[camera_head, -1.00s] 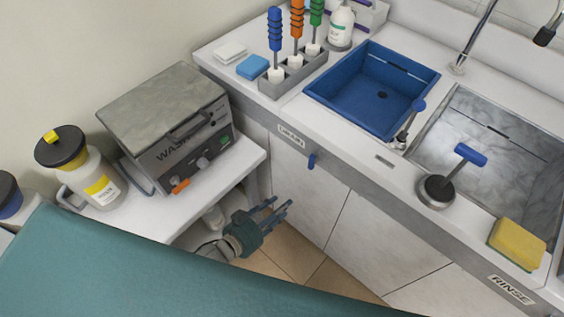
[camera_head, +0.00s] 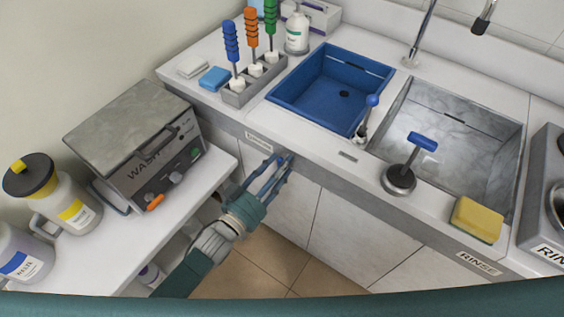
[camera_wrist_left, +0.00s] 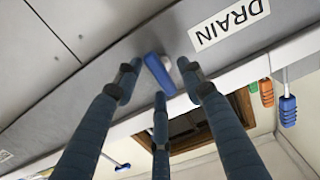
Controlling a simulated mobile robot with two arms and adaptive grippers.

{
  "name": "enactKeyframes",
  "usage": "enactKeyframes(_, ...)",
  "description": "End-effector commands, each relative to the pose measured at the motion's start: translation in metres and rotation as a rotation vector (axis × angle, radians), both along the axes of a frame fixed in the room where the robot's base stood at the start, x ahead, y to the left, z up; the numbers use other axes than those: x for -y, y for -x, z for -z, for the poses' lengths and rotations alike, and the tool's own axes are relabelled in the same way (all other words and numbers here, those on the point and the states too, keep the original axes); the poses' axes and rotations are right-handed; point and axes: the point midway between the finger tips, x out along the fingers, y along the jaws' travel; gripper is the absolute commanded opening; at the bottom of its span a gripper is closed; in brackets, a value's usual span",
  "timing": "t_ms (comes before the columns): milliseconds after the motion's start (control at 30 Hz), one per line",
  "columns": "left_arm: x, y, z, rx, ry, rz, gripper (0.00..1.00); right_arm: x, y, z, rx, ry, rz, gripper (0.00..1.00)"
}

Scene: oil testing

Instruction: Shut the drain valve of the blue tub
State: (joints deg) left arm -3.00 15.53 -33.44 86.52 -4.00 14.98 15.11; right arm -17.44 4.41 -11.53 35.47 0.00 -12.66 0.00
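The blue tub (camera_head: 318,82) is set into the counter in the head view and looks empty. The drain valve's small blue handle (camera_wrist_left: 158,74) sits on the grey counter front beside the DRAIN label (camera_wrist_left: 230,25); the label (camera_head: 258,142) also shows in the head view. There the handle is largely hidden by my fingers. My left gripper (camera_head: 277,168) is at the counter front. In the left wrist view its three fingers (camera_wrist_left: 160,84) are spread around the handle, open; I cannot tell whether any finger touches it. My right gripper is not in view.
A washer box (camera_head: 135,140) and jugs stand on the left shelf. Brushes in a grey rack (camera_head: 255,85) stand left of the tub.

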Motion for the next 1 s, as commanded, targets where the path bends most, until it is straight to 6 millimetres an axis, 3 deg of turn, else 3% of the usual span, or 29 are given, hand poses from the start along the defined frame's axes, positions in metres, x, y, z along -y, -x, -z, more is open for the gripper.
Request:
enactKeyframes(433, 0.0073, -0.0101, 0.0001, 0.000, -0.001, 0.000, 0.40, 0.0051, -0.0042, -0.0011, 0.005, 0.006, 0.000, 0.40)
enactKeyframes(633, 0.0072, -0.0099, 0.0002, 0.000, -0.001, 0.000, 0.00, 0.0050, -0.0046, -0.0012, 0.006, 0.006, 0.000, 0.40)
enactKeyframes(1000, 0.0074, -0.0096, 0.0006, 0.021, -0.031, 0.000, 0.00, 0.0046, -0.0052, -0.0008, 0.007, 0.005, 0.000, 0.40)
